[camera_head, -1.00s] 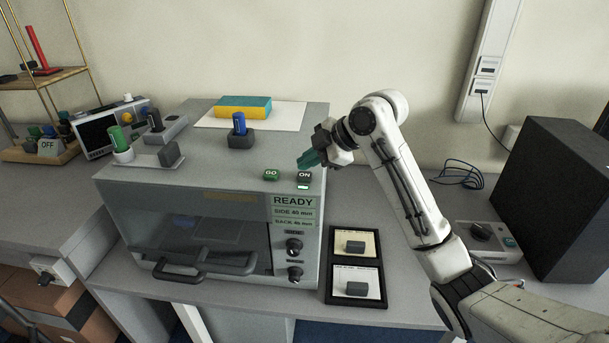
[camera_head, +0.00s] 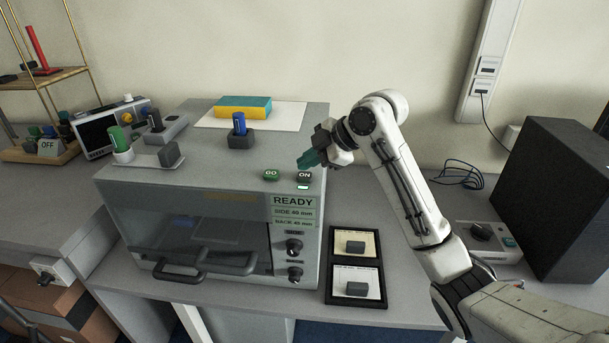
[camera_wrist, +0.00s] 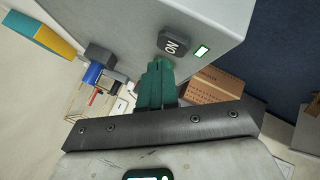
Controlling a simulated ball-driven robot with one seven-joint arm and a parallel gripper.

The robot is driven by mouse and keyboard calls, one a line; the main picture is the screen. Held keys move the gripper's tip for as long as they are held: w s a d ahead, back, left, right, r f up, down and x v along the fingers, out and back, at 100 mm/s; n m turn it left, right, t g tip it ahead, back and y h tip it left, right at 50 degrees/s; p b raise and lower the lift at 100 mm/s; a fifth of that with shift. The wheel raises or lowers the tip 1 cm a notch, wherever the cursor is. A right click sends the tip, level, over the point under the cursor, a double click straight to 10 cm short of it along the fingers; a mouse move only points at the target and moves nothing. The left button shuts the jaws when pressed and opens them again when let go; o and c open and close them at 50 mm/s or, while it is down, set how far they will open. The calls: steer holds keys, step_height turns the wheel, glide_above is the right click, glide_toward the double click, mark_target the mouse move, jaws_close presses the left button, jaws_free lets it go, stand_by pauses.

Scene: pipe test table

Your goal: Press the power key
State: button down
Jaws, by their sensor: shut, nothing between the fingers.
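The power key (camera_head: 304,176) is a dark key marked ON at the top front right of the grey test machine (camera_head: 150,205). A green light glows just below it, and the display reads READY. In the wrist view the ON key (camera_wrist: 172,41) sits just beyond the fingertips, with the lit green lamp (camera_wrist: 202,51) beside it. My gripper (camera_head: 305,161) has teal fingers, closed together and empty, above and slightly behind the key. In the wrist view the gripper fingertips (camera_wrist: 158,62) look close to the key; I cannot tell whether they touch.
A green GO key (camera_head: 271,175) lies just left of the ON key. A blue plug in a dark block (camera_head: 239,138) stands on the machine top, with a blue and yellow sponge (camera_head: 243,107) behind. A black two-part tray (camera_head: 330,265) is to the right. A black box (camera_head: 555,200) stands far right.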

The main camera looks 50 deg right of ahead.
mark_target(308, 176)
steer(key=shift+f, duration=0.1)
steer(key=shift+f+b, duration=0.3)
steer(key=shift+f+b, duration=0.3)
steer(key=shift+f, duration=0.15)
stand_by(0.9)
steer(key=shift+r, duration=0.15)
steer(key=shift+r+p, duration=0.7)
steer(key=shift+r+p, duration=1.85)
steer(key=shift+r, duration=0.75)
steer(key=shift+f, duration=0.1)
